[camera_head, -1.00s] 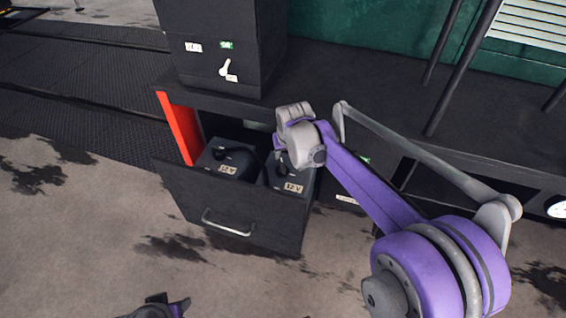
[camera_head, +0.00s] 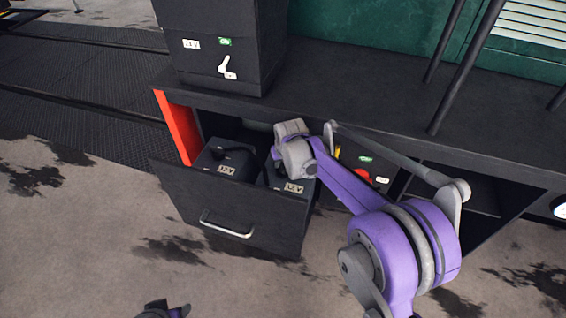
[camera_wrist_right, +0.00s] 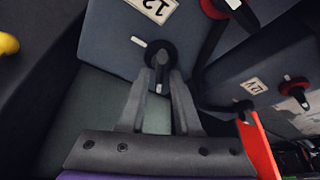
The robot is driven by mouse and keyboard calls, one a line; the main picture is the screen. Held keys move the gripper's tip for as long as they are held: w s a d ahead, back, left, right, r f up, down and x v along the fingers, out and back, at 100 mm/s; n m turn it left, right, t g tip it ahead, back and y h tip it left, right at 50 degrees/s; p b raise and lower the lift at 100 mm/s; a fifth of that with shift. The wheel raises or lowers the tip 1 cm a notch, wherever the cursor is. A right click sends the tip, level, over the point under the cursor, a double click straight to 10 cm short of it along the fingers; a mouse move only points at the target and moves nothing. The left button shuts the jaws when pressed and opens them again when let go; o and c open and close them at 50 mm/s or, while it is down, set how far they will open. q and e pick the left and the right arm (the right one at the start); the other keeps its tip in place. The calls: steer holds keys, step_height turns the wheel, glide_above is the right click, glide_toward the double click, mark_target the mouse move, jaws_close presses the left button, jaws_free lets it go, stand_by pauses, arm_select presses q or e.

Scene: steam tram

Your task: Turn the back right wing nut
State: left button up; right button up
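Two grey 12V batteries stand in an open drawer (camera_head: 232,218): a left battery (camera_head: 222,160) and a right battery (camera_head: 296,189). My right gripper (camera_wrist_right: 160,76) reaches over the back of the right battery; in the head view its wrist hides that part. In the right wrist view its two fingers lie on either side of a black wing nut (camera_wrist_right: 159,54) on the right battery (camera_wrist_right: 115,42). Whether they touch it is unclear. Another terminal nut on this battery, with red on it, shows at the top (camera_wrist_right: 228,4). My left gripper (camera_head: 163,310) barely shows at the bottom edge.
The left battery in the right wrist view (camera_wrist_right: 262,65) has a red nut and a black one. A red panel (camera_head: 178,127) borders the drawer at left. A black counter (camera_head: 350,90) overhangs the drawer's back. A dark box (camera_head: 222,45) stands on it.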

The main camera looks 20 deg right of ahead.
jaws_close()
steer(key=m, duration=0.2)
steer(key=m+h+p, duration=0.1)
steer(key=shift+a+m+h, duration=0.15)
steer(key=shift+m+h, duration=0.15)
steer(key=shift+m, duration=0.1)
steer(key=m+g+h+p, duration=0.1)
steer(key=m, duration=0.3)
steer(key=shift+w, duration=0.1)
steer(key=m+g+h+p, duration=0.1)
steer(key=m, duration=0.3)
steer(key=shift+w+a, duration=0.1)
steer(key=shift+m+g+h+p, duration=0.45)
steer(key=shift+m+g, duration=0.45)
steer(key=shift+m, duration=1)
steer(key=shift+o, duration=1.6)
jaws_free()
